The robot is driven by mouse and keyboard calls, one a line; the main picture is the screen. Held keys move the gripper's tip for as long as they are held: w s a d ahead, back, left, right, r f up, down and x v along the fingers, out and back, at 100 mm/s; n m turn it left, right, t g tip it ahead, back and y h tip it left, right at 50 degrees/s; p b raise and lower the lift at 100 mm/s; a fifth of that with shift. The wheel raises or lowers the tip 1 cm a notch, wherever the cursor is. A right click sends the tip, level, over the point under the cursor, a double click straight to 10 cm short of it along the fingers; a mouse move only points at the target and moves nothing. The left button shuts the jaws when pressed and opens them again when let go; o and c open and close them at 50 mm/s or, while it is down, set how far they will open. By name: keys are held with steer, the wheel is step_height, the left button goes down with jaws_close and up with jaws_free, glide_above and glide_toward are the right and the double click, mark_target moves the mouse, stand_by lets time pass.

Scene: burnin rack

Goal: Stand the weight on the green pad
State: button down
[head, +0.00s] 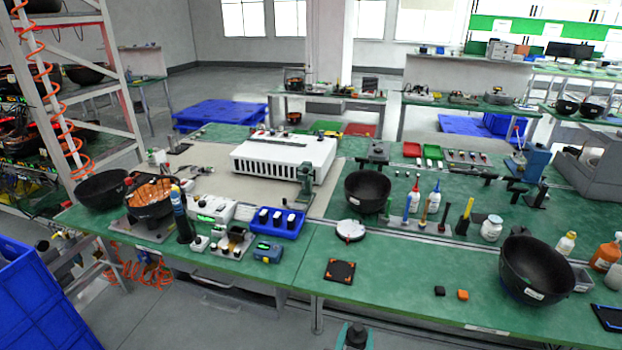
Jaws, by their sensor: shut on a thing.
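My gripper does not show in the head view, and I cannot make out the weight. A flat green piece (325,127) lies at the back of the green bench, behind the white slotted box (285,155); it is too small to tell whether it is the green pad. A green tray (432,153) lies farther right, beside a red tray (412,150). A teal and dark thing (355,337) is cut off at the bottom edge; I cannot tell what it is.
Black bowls stand at the middle (367,190) and front right (535,268). Bottles (413,200) stand between them. Small black (440,291) and orange (462,294) cubes lie near the front edge. A dark square mat (340,270) has bare bench around it. A rack stands left.

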steer(key=s+a+f+n+y, duration=0.1)
steer(key=a+f, duration=0.4)
steer(key=f, duration=0.7)
steer(key=s+a+f+n+y, duration=0.2)
steer(key=a+f, duration=0.4)
steer(key=f, duration=0.6)
steer(key=shift+s+a+f+t+y, duration=0.3)
steer(key=shift+s+y, duration=0.2)
steer(key=shift+s, duration=0.55)
steer(key=shift+w+d, duration=0.1)
steer(key=shift+w, duration=0.05)
steer(key=shift+a, duration=0.2)
steer(key=shift+s, duration=0.25)
